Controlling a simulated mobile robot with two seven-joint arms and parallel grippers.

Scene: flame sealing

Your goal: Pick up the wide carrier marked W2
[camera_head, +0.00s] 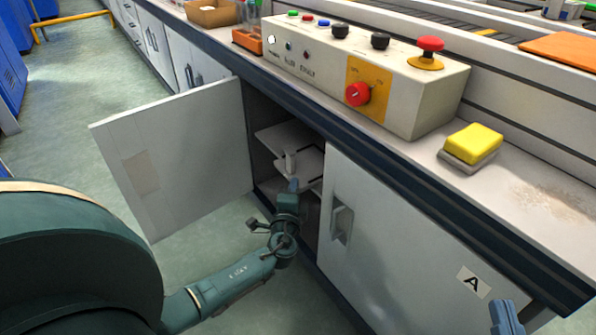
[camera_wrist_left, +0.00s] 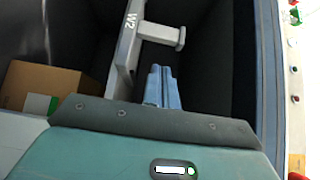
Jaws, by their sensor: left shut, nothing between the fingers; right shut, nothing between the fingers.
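The wide carrier marked W2 (camera_wrist_left: 128,40) shows in the left wrist view as a pale grey plate with a handle bar (camera_wrist_left: 160,33) sticking out to the right. In the head view a pale upright piece, probably its handle (camera_head: 290,162), shows inside the open cabinet. My left gripper (camera_head: 293,185) is at the cabinet opening, just in front of that piece. In the left wrist view its blue fingers (camera_wrist_left: 160,82) are shut and empty, beside the plate and below the handle bar. Whether they touch the carrier I cannot tell. My right gripper (camera_head: 507,318) is shut at the lower right.
The cabinet door (camera_head: 175,160) stands open at left; a closed door marked A (camera_head: 400,220) is at right. A cardboard box (camera_wrist_left: 45,83) is at the lower left of the wrist view. A control panel (camera_head: 365,80) and yellow block (camera_head: 473,143) sit on the counter.

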